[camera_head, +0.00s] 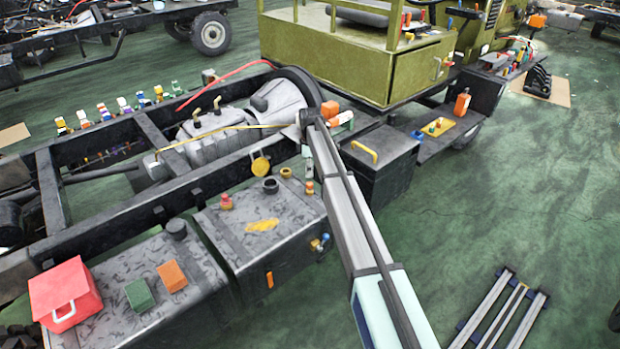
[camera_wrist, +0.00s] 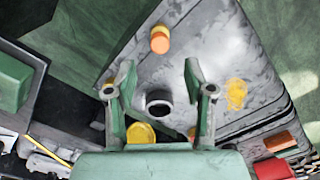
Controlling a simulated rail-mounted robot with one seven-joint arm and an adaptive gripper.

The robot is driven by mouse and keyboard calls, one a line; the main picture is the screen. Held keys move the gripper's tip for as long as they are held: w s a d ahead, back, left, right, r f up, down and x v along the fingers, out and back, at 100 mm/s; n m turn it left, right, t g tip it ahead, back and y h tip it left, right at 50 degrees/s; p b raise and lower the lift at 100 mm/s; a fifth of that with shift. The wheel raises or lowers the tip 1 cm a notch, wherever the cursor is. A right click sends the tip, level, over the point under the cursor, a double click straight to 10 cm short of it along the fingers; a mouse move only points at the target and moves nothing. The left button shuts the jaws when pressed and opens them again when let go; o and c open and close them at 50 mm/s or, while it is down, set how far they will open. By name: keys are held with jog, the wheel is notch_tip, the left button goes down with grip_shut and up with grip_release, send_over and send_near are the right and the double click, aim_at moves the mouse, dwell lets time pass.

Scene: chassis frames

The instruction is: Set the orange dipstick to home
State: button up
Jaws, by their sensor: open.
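A small upright piece with an orange round top (camera_head: 309,187) stands at the right corner of the dark fuel tank (camera_head: 285,250). It looks like the orange dipstick, and shows in the wrist view (camera_wrist: 159,40) beyond my fingertips. My gripper (camera_head: 307,160) hangs above the tank's back right part, open and empty; its two fingers show in the wrist view (camera_wrist: 158,82). A round black filler neck (camera_wrist: 159,103) shows between and below the fingers. A yellow cap (camera_wrist: 140,133) is partly hidden behind the gripper body. I cannot tell which opening is the dipstick's home.
A red knob (camera_head: 226,201) and a yellow smear (camera_head: 262,225) are on the tank top. A black box with a yellow handle (camera_head: 380,165) stands to the right. A red case (camera_head: 65,294), green block (camera_head: 140,295) and orange block (camera_head: 172,276) sit at the left.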

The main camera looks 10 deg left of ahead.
jog(key=shift+r, duration=2.2)
